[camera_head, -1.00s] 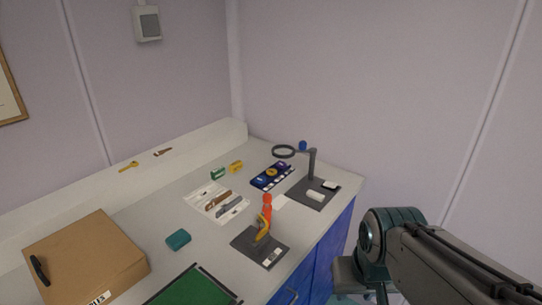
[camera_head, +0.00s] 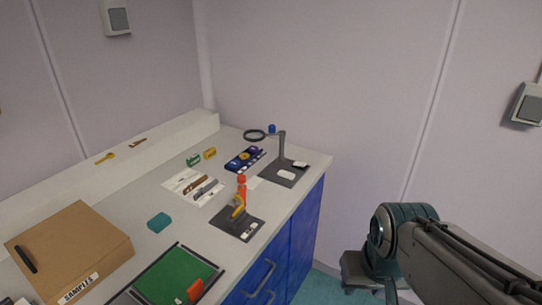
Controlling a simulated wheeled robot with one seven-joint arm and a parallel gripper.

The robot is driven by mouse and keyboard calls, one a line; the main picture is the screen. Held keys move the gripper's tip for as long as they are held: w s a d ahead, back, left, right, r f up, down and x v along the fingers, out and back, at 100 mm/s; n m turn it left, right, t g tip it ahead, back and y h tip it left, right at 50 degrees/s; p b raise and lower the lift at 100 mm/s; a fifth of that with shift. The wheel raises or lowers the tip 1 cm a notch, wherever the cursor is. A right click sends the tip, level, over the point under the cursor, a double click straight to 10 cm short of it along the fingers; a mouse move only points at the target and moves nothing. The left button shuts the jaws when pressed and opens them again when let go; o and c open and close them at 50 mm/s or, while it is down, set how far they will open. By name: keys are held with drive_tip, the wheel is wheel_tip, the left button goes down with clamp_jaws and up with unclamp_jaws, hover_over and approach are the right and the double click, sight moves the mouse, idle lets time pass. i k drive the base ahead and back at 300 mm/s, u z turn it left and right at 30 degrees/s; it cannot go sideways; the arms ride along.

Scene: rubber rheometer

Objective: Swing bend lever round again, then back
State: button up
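Two fixtures on the bench have lever-like parts, and I cannot tell for sure which is the bend lever. The nearer has an upright orange-red handle (camera_head: 242,186) and a curved yellow piece (camera_head: 238,208) on a dark base plate (camera_head: 228,226). The farther has a grey post (camera_head: 282,148) with a side arm, a black ring (camera_head: 255,135) and a blue ball (camera_head: 272,128). My arm is at the lower right, off the bench and apart from both. My gripper's fingers do not show.
A cardboard box marked SAMPLES (camera_head: 72,250) stands at the left. A green mat (camera_head: 172,277) lies at the front, with a teal block (camera_head: 159,222) behind it. A blue cabinet (camera_head: 300,232) with handles is under the bench. Floor shows at the right.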

sight(242, 191)
drive_tip(key=z, duration=0.25)
drive_tip(key=i, duration=1.15)
drive_tip(key=u, duration=0.2)
